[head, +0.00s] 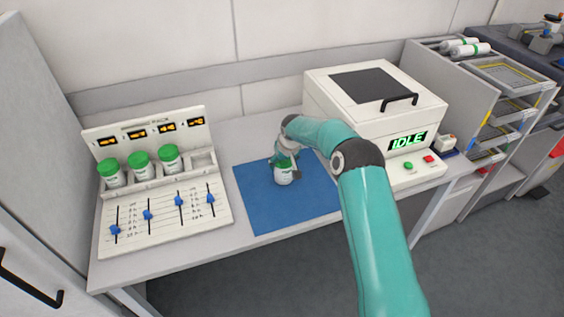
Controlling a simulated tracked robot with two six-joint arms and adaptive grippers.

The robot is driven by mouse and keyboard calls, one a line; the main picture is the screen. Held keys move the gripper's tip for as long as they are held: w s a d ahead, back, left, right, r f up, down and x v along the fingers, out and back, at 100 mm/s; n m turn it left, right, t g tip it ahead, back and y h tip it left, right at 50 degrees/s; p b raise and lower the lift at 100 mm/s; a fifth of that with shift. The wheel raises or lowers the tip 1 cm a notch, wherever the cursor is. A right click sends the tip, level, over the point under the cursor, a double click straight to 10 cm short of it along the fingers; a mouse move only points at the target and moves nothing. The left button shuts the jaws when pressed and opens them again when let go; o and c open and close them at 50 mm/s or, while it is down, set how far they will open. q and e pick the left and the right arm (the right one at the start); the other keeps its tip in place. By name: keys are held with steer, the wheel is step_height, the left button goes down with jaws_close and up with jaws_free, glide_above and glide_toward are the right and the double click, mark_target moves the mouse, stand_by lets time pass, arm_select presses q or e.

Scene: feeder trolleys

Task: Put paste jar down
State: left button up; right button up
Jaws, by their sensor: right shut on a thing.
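The paste jar (284,175) is white with a green lid and a printed label. It is upright at the blue mat (262,211), left of the white machine. My right gripper (285,164) is shut on the jar near its lid. Whether the jar's base touches the mat is hard to tell. The right arm comes in from the lower right and hides part of the mat's right side. My left gripper is not in view.
A slotted rack (203,160) holds several similar jars at the left, with an empty slot at its right end. A slider panel (165,217) lies in front of it. The white machine (345,107) reads IDLE. Shelves with trays stand at the right. The mat's front left is clear.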

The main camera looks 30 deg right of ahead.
steer(key=o, duration=1.5)
steer(key=shift+c, duration=0.2)
steer(key=shift+r, duration=0.2)
steer(key=b+v, duration=0.2)
steer(key=v, duration=0.9)
steer(key=shift+s+r, duration=0.25)
steer(key=shift+s, duration=0.05)
